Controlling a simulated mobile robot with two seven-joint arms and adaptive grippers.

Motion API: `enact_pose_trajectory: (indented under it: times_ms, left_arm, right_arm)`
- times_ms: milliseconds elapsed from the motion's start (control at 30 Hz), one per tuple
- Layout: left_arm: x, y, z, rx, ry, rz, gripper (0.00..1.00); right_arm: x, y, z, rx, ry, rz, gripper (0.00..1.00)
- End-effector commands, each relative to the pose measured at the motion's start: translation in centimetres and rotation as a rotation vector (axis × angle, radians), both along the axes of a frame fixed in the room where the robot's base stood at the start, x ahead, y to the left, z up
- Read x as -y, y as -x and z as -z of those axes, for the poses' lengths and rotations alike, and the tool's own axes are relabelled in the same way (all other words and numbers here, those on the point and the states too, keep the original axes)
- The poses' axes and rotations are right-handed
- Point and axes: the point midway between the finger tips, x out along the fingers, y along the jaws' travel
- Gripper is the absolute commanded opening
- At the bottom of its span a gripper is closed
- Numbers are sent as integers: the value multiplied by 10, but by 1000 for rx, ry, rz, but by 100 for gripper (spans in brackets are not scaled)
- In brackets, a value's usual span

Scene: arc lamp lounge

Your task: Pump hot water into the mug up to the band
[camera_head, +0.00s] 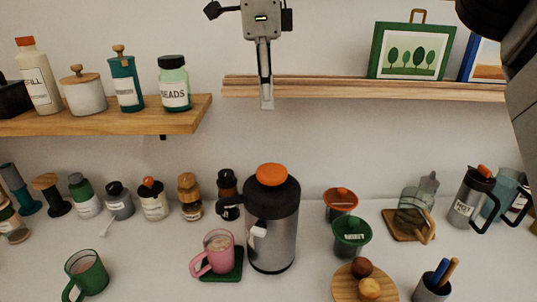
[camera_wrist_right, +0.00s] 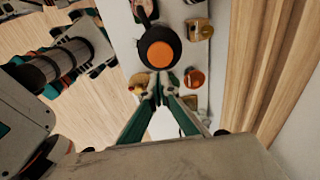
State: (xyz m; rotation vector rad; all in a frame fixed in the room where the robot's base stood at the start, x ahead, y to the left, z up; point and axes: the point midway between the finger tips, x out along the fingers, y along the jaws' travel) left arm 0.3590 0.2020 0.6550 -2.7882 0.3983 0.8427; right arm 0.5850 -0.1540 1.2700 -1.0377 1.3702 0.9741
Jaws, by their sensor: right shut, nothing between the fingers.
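A steel and black pump pot (camera_head: 272,225) with an orange top button (camera_head: 272,174) stands upright on the white counter. Its black spout points left, above a pink mug (camera_head: 215,262). The mug stands upright on a dark green coaster (camera_head: 228,276). Its inside looks pale; I cannot make out the water level or a band. My right gripper (camera_head: 267,102) is shut and empty, pointing down, clear above the pot. The orange button also shows in the right wrist view (camera_wrist_right: 160,54), ahead of the shut fingertips (camera_wrist_right: 160,92). My left gripper is not in view.
A wooden shelf (camera_head: 300,89) with framed pictures runs behind my right gripper. Another shelf (camera_head: 190,118) holds jars at left.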

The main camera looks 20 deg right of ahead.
Motion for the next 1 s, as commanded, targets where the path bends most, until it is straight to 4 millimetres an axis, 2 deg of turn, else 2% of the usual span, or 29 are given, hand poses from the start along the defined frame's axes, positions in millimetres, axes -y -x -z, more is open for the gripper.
enact_pose_trajectory:
  times_ms: [267, 367, 800, 1000]
  left_arm:
    - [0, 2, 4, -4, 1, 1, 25]
    - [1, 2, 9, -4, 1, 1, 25]
    - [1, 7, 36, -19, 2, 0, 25]
    - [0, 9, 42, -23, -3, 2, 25]
  right_arm:
    - [1, 0, 8, -1, 1, -2, 0]
    - [1, 0, 22, -4, 0, -1, 0]
    - [6, 1, 106, -5, 0, -2, 0]
    - [7, 1, 131, -2, -1, -1, 0]
